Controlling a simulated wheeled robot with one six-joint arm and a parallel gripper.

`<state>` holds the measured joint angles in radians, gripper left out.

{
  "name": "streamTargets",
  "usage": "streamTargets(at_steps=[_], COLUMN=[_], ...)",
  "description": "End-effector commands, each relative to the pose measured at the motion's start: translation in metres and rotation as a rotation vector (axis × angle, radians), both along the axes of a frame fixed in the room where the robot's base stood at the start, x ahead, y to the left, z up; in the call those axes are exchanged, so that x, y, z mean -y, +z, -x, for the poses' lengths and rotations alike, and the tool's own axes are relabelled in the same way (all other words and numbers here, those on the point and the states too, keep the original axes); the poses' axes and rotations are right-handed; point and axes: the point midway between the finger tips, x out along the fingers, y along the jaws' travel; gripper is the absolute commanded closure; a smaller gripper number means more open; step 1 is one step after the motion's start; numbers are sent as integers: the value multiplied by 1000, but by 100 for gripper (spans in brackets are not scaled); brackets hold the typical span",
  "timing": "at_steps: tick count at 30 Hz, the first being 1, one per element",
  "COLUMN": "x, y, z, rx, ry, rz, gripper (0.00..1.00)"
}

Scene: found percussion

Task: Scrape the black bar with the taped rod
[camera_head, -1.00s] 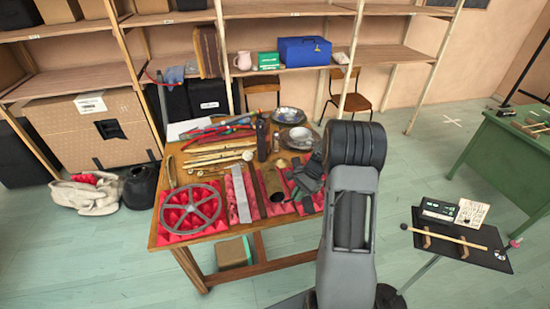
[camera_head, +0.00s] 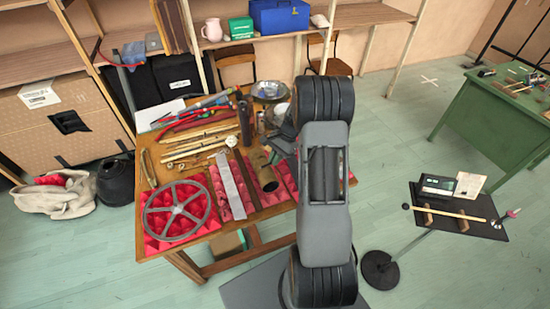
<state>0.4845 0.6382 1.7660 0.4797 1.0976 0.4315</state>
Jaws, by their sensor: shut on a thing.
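A long dark bar (camera_head: 246,182), the likely black bar, lies on red foam on the wooden table, between a flat grey metal bar and a brass-coloured tube. My arm stands large in front of the table's right part. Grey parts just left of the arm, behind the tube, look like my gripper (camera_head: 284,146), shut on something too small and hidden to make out. Its fingertips are not clear. I cannot single out the taped rod; several pale sticks (camera_head: 198,140) lie at the table's back left.
A spoked wheel (camera_head: 177,210) lies on red foam at the table's front left. The grey bar (camera_head: 231,188) and tube (camera_head: 264,172) flank the dark bar closely. Metal bowls (camera_head: 270,90) stand at the back. A stand with a mallet (camera_head: 455,215) is at right.

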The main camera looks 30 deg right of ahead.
Motion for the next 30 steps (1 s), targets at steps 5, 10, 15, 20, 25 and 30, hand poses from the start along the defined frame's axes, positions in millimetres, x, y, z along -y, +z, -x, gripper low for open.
streamTargets(at_steps=[5,10,15,20,25,30], x=[0,0,0,0,0,0], y=[-8,-23,-42,-53,-55,-55], z=[0,1,1,0,0,0], rx=[0,0,-1,0,1,1], ry=[-1,-2,-3,-2,-3,-3], rz=[0,0,-1,0,0,0], gripper=[100,100,100,100,100,100])
